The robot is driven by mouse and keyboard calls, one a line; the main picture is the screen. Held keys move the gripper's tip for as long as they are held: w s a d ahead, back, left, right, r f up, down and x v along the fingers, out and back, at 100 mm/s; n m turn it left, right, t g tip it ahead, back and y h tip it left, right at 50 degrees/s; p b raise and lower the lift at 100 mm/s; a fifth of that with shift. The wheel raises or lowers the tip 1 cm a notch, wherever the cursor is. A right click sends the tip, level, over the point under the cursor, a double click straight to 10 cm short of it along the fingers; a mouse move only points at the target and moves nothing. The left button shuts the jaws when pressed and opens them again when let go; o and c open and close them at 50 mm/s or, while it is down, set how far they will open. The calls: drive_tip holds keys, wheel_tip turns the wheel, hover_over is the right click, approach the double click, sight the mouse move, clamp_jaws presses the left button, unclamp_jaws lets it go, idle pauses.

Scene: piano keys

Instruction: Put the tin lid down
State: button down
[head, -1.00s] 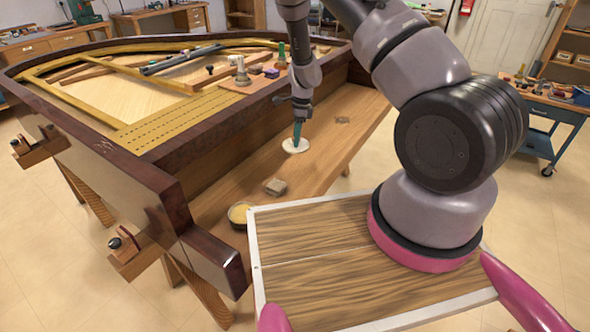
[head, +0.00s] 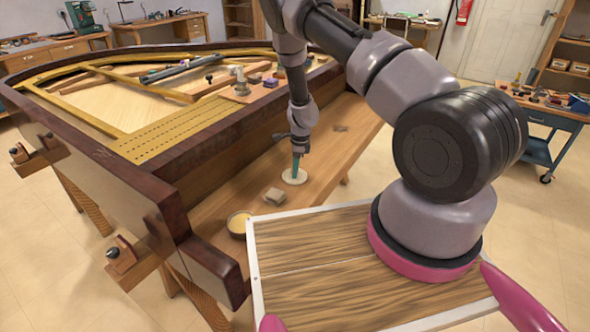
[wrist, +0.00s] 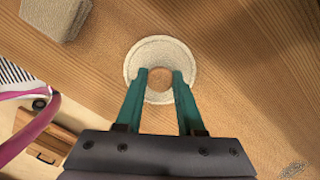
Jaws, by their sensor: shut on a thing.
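The tin lid is a pale round disc (head: 294,177) with a brown round centre. In the wrist view the lid (wrist: 138,62) lies around my fingertips, with the brown centre between them. My gripper (head: 296,167) points down with its teal fingers closed on that centre; it also shows in the wrist view (wrist: 160,77). The lid looks level, low over the wooden bench strip (head: 335,155). I cannot tell whether it touches the wood. A small round tin (head: 239,223) with yellow contents stands open nearer the front, apart from the lid.
A grey-beige block (head: 274,195) lies between the lid and the tin; it shows at the upper left of the wrist view (wrist: 55,18). A small brownish patch (head: 340,128) lies farther back. The piano case's dark rim (head: 200,140) borders the strip on the left. Bare wood lies right of the lid.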

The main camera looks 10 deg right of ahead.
drive_tip(key=c, duration=0.5)
unclamp_jaws()
drive_tip(key=shift+f, duration=0.1)
